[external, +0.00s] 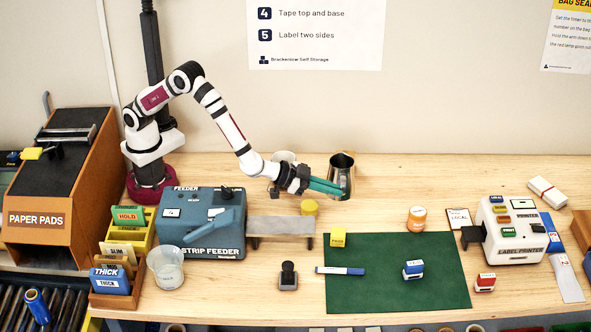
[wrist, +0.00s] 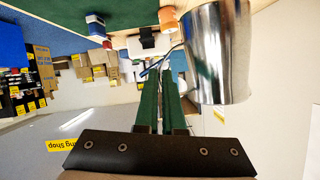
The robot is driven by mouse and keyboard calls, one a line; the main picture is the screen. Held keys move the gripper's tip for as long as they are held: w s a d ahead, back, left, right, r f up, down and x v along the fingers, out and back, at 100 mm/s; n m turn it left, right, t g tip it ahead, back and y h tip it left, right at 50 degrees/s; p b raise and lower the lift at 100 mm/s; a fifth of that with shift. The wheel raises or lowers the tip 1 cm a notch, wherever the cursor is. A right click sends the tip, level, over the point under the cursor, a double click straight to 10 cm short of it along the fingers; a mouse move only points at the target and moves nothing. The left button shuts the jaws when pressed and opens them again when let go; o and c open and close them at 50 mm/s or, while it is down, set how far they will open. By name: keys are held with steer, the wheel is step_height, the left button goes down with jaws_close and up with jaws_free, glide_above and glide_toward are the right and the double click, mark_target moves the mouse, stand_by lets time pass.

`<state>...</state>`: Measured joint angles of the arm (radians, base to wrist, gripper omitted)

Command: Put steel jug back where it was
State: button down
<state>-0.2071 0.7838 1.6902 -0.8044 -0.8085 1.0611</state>
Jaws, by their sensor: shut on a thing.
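The steel jug (external: 341,172) is upright toward the back of the wooden bench, right of my arm. My gripper (external: 336,188) reaches it from the left with its green fingers, which are shut on it, apparently at the handle side. In the wrist view the jug (wrist: 218,55) fills the upper right, just beside the green fingers of my gripper (wrist: 173,80). A thin curved piece like the handle shows at the fingertips. I cannot tell whether the jug's base touches the bench.
The strip feeder (external: 200,225) and a grey stand (external: 281,226) are to the left. The label printer (external: 515,235) is right. The back bench right of the jug is clear.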

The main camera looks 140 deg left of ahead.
steer(key=a+f, duration=1.1)
steer(key=shift+s+a, duration=0.2)
steer(key=shift+s, duration=0.05)
steer(key=c, duration=1)
jaws_free()
steer(key=shift+f, duration=0.1)
steer(key=v, duration=1.2)
